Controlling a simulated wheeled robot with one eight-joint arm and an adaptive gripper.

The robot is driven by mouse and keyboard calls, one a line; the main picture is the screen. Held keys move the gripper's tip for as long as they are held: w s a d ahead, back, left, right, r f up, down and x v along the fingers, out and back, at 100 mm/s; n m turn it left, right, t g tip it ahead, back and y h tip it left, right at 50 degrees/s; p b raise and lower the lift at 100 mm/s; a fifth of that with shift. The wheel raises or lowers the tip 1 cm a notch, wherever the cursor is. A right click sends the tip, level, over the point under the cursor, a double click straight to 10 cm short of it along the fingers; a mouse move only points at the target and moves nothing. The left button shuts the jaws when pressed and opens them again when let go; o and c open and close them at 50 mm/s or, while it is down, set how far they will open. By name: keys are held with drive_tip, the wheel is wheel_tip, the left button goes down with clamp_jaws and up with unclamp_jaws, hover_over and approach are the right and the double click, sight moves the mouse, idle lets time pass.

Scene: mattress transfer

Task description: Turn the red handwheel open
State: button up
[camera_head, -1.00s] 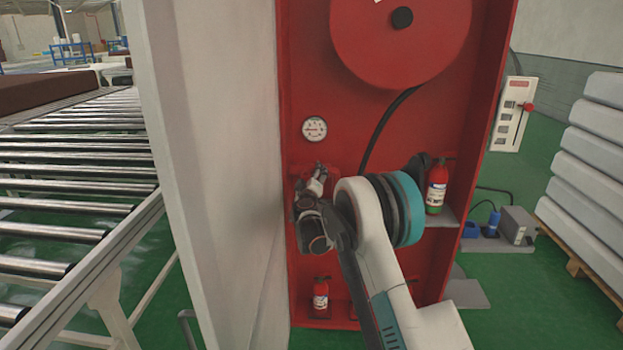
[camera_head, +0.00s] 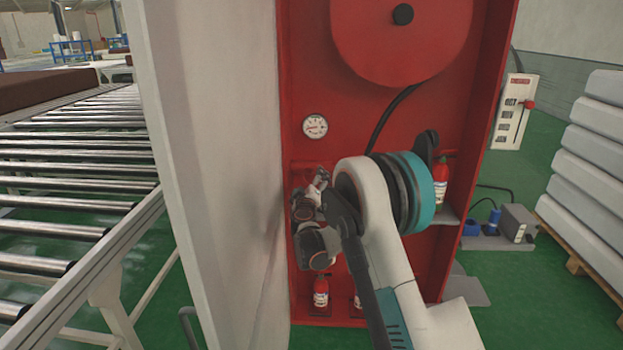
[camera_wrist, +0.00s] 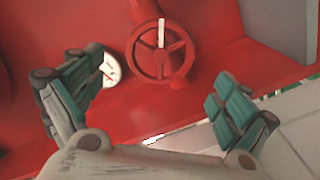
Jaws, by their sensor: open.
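The red handwheel (camera_wrist: 161,50) shows in the wrist view as a spoked ring with a pale mark on its upper spoke, in front of the red cabinet wall. My gripper (camera_wrist: 160,93) is open and empty, with one finger left of the wheel and the other lower right. The wheel lies beyond the fingertips, and neither finger appears to touch it. In the head view my gripper (camera_head: 322,180) is in the cabinet below the gauge. There my arm mostly hides the wheel.
The red cabinet (camera_head: 350,110) holds a hose reel (camera_head: 400,50), a gauge (camera_head: 315,127) and small extinguishers (camera_head: 320,291). Its pale open door (camera_head: 215,150) stands close on the left. A roller conveyor (camera_head: 80,170) lies beyond the door. Stacked mattresses (camera_head: 590,160) stand at the right.

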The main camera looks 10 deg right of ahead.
drive_tip(key=shift+v, duration=2.75)
drive_tip(key=s+d+r+m+g, duration=0.2)
drive_tip(key=s+d+r, duration=0.15)
drive_tip(key=s, duration=0.35)
drive_tip(key=s+d+r+m+g+h, duration=0.1)
drive_tip(key=s+d+r+g, duration=0.15)
drive_tip(key=s+r, duration=0.35)
drive_tip(key=s+d+r+m+g, duration=0.1)
drive_tip(key=s+d+r+m, duration=0.15)
drive_tip(key=s, duration=0.55)
drive_tip(key=s+a+f+g+y, duration=0.1)
drive_tip(key=s+f+y, duration=0.1)
drive_tip(key=s, duration=0.8)
drive_tip(key=s+a+f+g+y, duration=0.1)
drive_tip(key=s+a+f+g, duration=0.1)
drive_tip(key=s, duration=0.9)
drive_tip(key=s+a+f+m+g+y, duration=0.1)
drive_tip(key=s+a+f+g+y, duration=0.1)
drive_tip(key=s, duration=0.9)
drive_tip(key=shift+f+y, duration=0.25)
drive_tip(key=shift+y, duration=0.05)
